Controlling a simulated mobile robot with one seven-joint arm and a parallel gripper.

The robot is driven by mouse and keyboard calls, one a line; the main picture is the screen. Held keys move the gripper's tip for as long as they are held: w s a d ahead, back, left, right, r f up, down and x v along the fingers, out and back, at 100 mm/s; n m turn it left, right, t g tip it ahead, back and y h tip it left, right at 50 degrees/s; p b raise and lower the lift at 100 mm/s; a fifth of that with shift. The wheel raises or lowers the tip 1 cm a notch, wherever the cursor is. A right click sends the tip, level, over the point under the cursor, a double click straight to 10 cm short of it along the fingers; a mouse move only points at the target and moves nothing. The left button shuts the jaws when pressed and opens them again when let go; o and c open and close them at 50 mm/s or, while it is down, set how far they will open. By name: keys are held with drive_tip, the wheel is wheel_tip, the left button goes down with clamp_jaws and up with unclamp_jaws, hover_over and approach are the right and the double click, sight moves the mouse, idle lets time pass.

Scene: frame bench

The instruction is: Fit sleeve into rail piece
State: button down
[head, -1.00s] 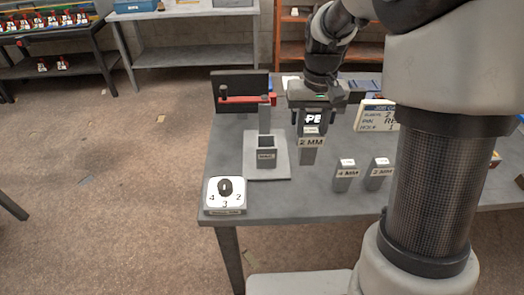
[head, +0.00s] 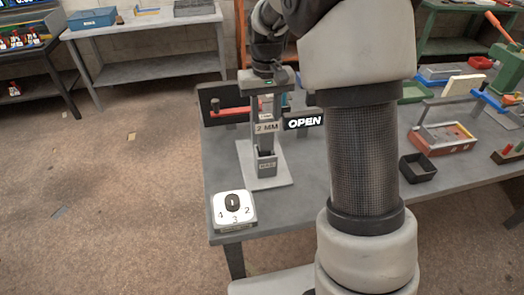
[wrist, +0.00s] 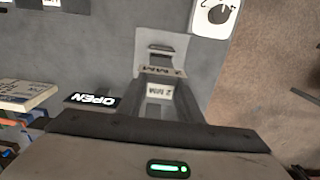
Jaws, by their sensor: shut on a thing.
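My gripper (head: 264,84) is shut on the sleeve (head: 267,112), an upright grey piece labelled "2 MM". The grey rail piece (head: 267,164) with a small label stands on a pale base plate (head: 272,180). The sleeve is in line above the rail piece in the head view, close to its top. I cannot tell whether they touch or whether the sleeve's lower end is inside. In the wrist view the plate (wrist: 174,42) extends beyond the sleeve.
A dial (head: 234,208) sits at the bench's front left corner. An "OPEN" sign (head: 303,122) is right of the sleeve. A dark panel with a red bar (head: 228,107) stands behind.

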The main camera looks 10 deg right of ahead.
sight(266, 141)
wheel_tip(266, 141, down, 7)
drive_tip(key=shift+f, duration=0.15)
idle(0.4)
drive_tip(key=shift+f, duration=0.2)
drive_tip(key=c, duration=1.3)
unclamp_jaws()
drive_tip(key=shift+o, duration=0.2)
